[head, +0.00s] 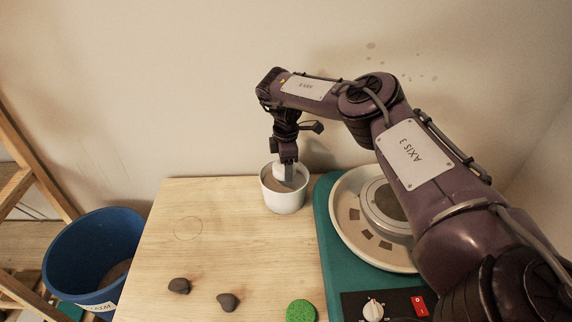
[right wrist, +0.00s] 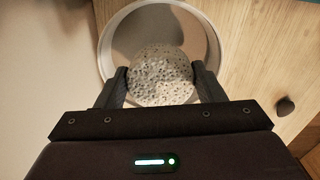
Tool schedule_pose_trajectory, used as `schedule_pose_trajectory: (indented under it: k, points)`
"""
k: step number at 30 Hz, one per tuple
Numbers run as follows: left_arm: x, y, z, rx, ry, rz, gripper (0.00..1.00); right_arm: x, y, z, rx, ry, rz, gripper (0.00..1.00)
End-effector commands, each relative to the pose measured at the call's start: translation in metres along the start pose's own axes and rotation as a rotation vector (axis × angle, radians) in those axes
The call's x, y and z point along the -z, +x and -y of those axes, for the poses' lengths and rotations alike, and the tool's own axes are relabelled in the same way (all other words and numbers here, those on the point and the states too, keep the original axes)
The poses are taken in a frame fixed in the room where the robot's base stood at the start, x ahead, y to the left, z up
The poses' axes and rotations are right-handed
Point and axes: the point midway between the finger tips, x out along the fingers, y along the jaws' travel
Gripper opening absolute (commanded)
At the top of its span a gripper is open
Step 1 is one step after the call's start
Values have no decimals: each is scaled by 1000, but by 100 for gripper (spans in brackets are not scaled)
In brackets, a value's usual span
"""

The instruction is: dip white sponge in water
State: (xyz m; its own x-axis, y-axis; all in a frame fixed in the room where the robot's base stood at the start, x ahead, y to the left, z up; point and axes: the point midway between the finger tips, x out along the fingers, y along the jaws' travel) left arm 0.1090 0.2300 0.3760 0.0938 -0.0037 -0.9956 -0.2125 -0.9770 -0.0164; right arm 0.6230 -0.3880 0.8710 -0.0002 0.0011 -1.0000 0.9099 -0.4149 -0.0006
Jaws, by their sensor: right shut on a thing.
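The white sponge (right wrist: 162,75) is held between the two fingers of my right gripper (right wrist: 161,88), which is shut on it. In the head view my right gripper (head: 287,168) points down into the mouth of a white cup (head: 285,201) at the back of the wooden table. In the right wrist view the sponge is over or inside the cup's opening (right wrist: 108,48), within its rim. I cannot tell whether the sponge touches the water. In the head view the sponge (head: 279,171) is mostly hidden by the gripper and rim. My left gripper is not in view.
A teal pottery wheel (head: 326,230) with a pale basin (head: 342,212) stands right of the cup. A green round sponge (head: 300,311) and two dark clay lumps (head: 179,286) (head: 228,302) lie on the table (head: 215,215). A blue bin (head: 92,250) stands left.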

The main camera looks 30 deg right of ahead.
Motion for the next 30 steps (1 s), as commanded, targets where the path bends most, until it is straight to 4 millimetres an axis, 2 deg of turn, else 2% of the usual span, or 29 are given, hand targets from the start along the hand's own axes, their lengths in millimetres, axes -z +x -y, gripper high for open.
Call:
schedule_pose_trajectory:
  k: [30]
  points:
    - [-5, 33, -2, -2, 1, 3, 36, 0, 53, 0, 1, 0, 1, 51]
